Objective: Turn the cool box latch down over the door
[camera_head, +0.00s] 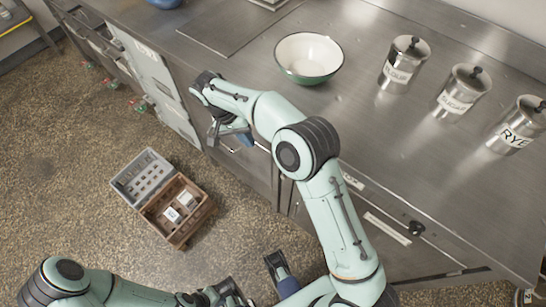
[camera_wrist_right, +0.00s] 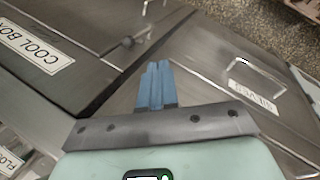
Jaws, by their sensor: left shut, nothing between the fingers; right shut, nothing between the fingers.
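The cool box door, with its COOL BOX label (camera_wrist_right: 38,45), is at the left of the right wrist view. A small metal piece (camera_wrist_right: 144,8) shows at that view's top edge; I cannot tell whether it is the latch. My right gripper (camera_wrist_right: 155,85) is shut and empty, its blue fingers together in front of the cabinet fronts, apart from the label. In the head view, my right gripper (camera_head: 245,138) is beside the counter front, partly hidden by its own wrist. My left gripper (camera_head: 280,272) is shut and empty low in the head view, partly cut off by the frame.
A steel counter (camera_head: 350,125) holds a green-rimmed bowl (camera_head: 308,58) and labelled canisters (camera_head: 404,62). A labelled front with a bar handle (camera_wrist_right: 240,62) is right of the fingers.

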